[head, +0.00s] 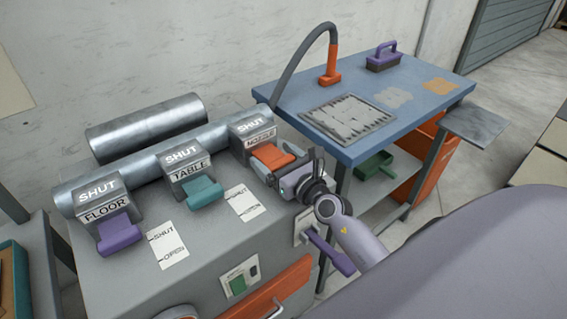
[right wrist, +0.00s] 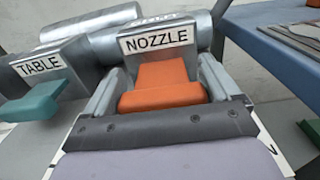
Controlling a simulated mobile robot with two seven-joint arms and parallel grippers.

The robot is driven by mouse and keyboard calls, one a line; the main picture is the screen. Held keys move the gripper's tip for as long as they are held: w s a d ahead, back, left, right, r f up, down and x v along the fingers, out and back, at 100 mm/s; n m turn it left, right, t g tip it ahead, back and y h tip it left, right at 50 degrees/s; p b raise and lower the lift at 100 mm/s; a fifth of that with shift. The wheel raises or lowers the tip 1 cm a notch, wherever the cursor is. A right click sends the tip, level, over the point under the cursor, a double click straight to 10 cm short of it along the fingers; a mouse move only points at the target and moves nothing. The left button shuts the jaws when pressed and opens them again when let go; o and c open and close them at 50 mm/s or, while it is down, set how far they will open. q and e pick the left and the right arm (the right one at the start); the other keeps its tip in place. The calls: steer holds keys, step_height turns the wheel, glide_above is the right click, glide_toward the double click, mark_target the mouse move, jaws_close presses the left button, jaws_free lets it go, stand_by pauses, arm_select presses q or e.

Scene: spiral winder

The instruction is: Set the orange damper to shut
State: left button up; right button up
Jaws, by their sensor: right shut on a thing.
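The orange damper lever (head: 271,156) comes out of the grey NOZZLE housing (head: 250,130) on the right end of the metal duct. My right gripper (head: 277,168) is shut on the orange lever. In the right wrist view its two fingers stand on either side of the orange lever (right wrist: 162,88), which slopes down and out from below the NOZZLE label (right wrist: 157,40). The white SHUT/OPEN card behind the gripper is mostly hidden, so the lever's exact setting cannot be read. My left gripper is not in view.
A teal TABLE lever (head: 202,192) and a purple FLOOR lever (head: 118,234) are to the left on the same duct. A purple handle (head: 330,254) juts from the cabinet below my right wrist. A blue workbench (head: 285,95) stands behind, to the right.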

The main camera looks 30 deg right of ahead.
mark_target(283, 164)
steer(key=shift+w+a, duration=0.1)
steer(key=shift+w, duration=0.85)
steer(key=shift+r, duration=0.15)
steer(key=o, duration=1.2)
steer(key=shift+w, duration=0.2)
steer(key=shift+s+d, duration=0.15)
steer(key=shift+s, duration=1.65)
steer(key=shift+s+d, duration=0.15)
steer(key=shift+s, duration=1.6)
